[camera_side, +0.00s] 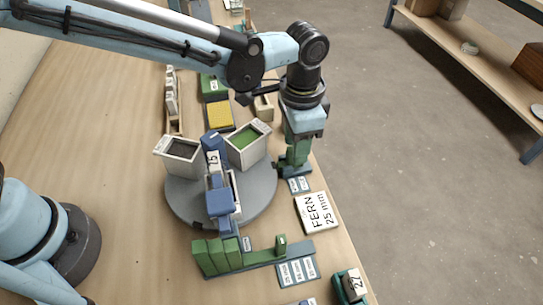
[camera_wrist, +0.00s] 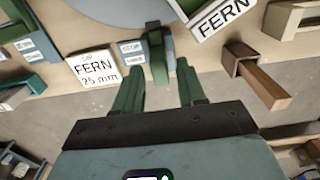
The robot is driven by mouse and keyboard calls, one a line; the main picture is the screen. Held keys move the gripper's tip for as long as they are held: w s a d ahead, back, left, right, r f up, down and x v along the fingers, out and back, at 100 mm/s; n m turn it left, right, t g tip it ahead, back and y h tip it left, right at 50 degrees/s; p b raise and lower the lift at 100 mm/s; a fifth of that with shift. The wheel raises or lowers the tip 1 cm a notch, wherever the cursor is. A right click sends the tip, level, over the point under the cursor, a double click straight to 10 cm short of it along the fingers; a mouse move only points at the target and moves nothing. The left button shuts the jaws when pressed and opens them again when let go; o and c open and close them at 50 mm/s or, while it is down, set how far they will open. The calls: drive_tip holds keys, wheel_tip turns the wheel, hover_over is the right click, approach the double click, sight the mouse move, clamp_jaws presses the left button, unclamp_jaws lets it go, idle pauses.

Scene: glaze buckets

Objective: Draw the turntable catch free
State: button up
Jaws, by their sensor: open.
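The grey round turntable (camera_side: 180,203) carries white square buckets, one with dark glaze (camera_side: 180,155) and one with green glaze (camera_side: 247,142). Part of another bucket shows at the front, behind a blue fixture (camera_side: 219,202). The turntable's edge (camera_wrist: 115,10) shows at the top of the wrist view. A small green upright piece on a blue-grey mount, apparently the catch (camera_wrist: 158,62), stands at the turntable's edge. My gripper (camera_wrist: 160,75) is open, its green fingers on either side of this piece; contact cannot be told. In the side view my gripper (camera_side: 291,160) hides the catch.
A "FERN 25 mm" card (camera_side: 317,213) lies near the bench's right edge. Green blocks (camera_side: 215,257) and a slide gauge stand in front of the turntable. A yellow pad (camera_side: 219,115) lies behind it. A brown holder (camera_wrist: 238,57) with a wooden bar is right in the wrist view.

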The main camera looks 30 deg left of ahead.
drive_tip(key=shift+r, duration=3.1)
drive_tip(key=shift+a+r, duration=0.15)
drive_tip(key=shift+a, duration=0.15)
drive_tip(key=s+a+r+n+t+h, duration=0.1)
drive_tip(key=a+r+n, duration=0.1)
drive_tip(key=a, duration=0.5)
drive_tip(key=s+a+r+n+t, duration=0.1)
drive_tip(key=a+r+n+t, duration=0.15)
drive_tip(key=a, duration=0.35)
drive_tip(key=s+a+f+n+t+y, duration=0.1)
drive_tip(key=s+a+f+n+t, duration=0.1)
drive_tip(key=s+a, duration=0.5)
drive_tip(key=a+n+t, duration=0.1)
drive_tip(key=a+n, duration=0.1)
drive_tip(key=a, duration=0.4)
drive_tip(key=shift+t, duration=0.35)
